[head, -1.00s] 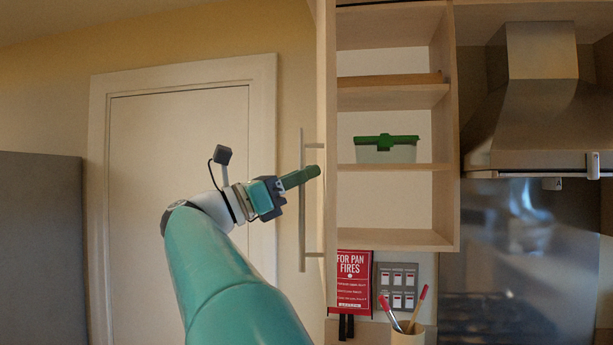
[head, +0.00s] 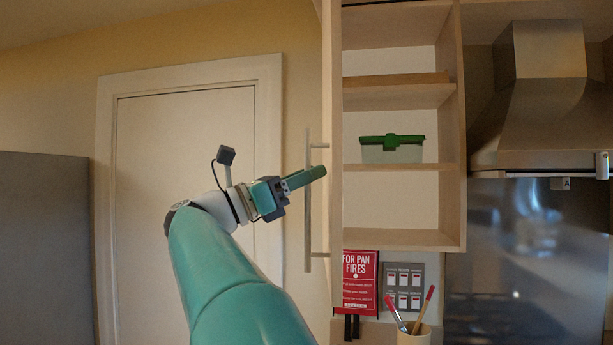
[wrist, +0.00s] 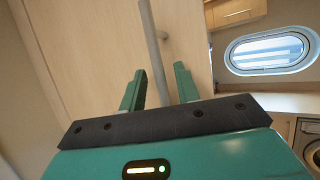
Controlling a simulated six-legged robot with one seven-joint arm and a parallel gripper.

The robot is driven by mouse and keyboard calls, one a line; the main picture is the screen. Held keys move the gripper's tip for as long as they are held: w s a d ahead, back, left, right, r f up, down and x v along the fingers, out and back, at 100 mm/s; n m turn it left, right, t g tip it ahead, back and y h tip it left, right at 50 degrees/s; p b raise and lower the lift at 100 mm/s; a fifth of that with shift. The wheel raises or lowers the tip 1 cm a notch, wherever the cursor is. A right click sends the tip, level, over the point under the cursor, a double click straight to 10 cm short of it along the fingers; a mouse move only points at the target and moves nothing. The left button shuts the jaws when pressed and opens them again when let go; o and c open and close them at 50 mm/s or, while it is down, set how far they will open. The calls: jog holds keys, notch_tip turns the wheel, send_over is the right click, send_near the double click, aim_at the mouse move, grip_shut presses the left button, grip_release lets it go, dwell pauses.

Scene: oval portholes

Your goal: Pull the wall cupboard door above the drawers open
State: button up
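The wall cupboard door (head: 332,110) stands swung out, seen nearly edge-on at the left of the open cupboard (head: 454,130). Its long vertical bar handle (head: 308,235) is on the door's left side in the head view. My gripper (head: 322,172) reaches the handle at mid-height, with a green finger crossing in front of the bar. In the wrist view, my gripper (wrist: 158,70) has its two fingers apart, one on each side of the handle (wrist: 149,35), with gaps visible beside the bar. The pale wooden door face (wrist: 90,50) fills the space behind.
The cupboard shelves hold a clear box with a green lid (head: 391,148). Below are a red pan-fire sign (head: 360,280), a switch panel (head: 404,286) and a utensil pot (head: 413,338). A range hood (head: 545,110) is at right, a white room door (head: 185,190) at left.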

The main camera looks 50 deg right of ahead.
jog(key=v, duration=1.3)
jog(key=shift+a+f, duration=0.2)
jog(key=shift+f, duration=0.05)
jog(key=shift+w, duration=0.15)
